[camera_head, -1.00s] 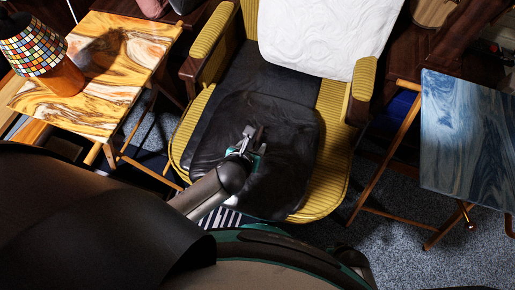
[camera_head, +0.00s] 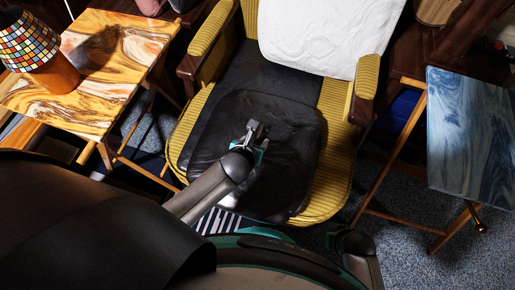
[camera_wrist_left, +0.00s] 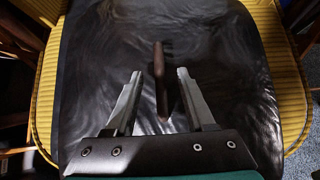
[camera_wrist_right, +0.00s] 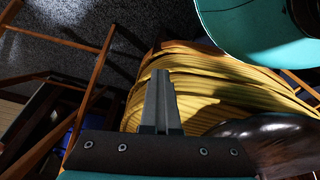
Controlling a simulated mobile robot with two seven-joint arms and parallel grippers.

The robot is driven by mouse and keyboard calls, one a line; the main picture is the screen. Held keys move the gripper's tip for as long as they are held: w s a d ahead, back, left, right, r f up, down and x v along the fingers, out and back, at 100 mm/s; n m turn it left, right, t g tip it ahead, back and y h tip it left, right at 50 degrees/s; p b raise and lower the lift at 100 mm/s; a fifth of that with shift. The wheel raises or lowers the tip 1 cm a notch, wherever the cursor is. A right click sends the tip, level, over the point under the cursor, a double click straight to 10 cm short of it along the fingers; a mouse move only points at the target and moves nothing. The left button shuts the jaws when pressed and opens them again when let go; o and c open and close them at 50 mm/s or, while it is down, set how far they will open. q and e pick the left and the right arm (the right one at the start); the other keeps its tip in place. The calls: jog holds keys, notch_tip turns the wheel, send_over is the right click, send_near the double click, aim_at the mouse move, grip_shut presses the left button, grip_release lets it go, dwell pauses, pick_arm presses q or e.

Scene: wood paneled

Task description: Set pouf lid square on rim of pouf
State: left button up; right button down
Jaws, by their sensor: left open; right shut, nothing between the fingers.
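The dark leather pouf lid (camera_head: 292,140) lies over the front of the yellow ribbed armchair seat. It fills most of the left wrist view (camera_wrist_left: 95,70), and a narrow brown handle (camera_wrist_left: 160,85) stands up near its middle. My left gripper (camera_head: 254,128) is above the lid, open, with its fingertips (camera_wrist_left: 158,76) on either side of the handle's line; I cannot tell if they touch it. My right gripper (camera_wrist_right: 162,75) is shut and empty, near yellow ribbed upholstery. The pouf's rim cannot be made out under the lid.
The armchair (camera_head: 330,185) holds a white quilted cushion (camera_head: 322,35). A marbled orange side table (camera_head: 105,70) with a mosaic lamp (camera_head: 35,50) stands left. A blue folding table (camera_head: 470,135) stands right. Grey carpet (camera_head: 400,265) is open at the lower right.

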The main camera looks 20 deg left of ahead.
pick_arm(q)
jog(key=shift+b+x, duration=0.45)
jog(key=shift+x, duration=0.4)
jog(key=shift+w+f, duration=0.15)
pick_arm(e)
jog(key=shift+w+a+r, duration=0.2)
jog(key=shift+w+r, duration=0.15)
jog(key=shift+r, duration=0.4)
jog(key=shift+w+a+r, duration=0.2)
jog(key=shift+w+r, duration=0.15)
jog(key=shift+r, duration=0.35)
pick_arm(q)
grip_shut()
